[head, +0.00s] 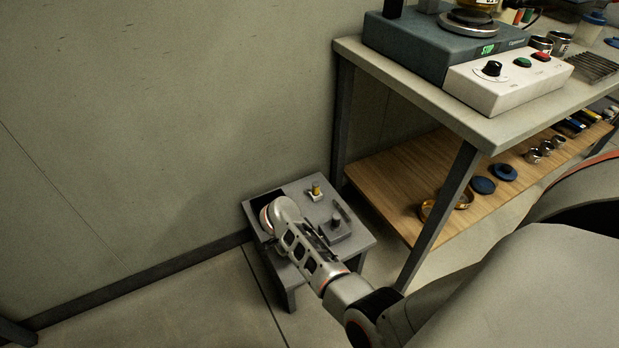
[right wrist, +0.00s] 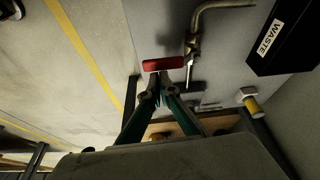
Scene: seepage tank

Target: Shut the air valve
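In the right wrist view a brass valve (right wrist: 192,48) with a bent metal pipe carries a red lever (right wrist: 163,64) that points left in the picture. I take it for the air valve, though I see no label on it. My right gripper (right wrist: 160,84) has its fingers drawn together, tips right at the red lever. I cannot tell whether they touch it, and I see nothing held between them. In the head view my right arm reaches over a small grey stand (head: 357,241) and hides the lever and the fingertips. My left gripper is not in view.
A yellow-topped fitting (head: 316,189) and a dark knob (head: 336,222) sit on the stand. A black box labelled WASTE (right wrist: 284,38) is near the valve. A workbench (head: 430,98) with a white control box (head: 508,80) stands to the right; a wall is behind.

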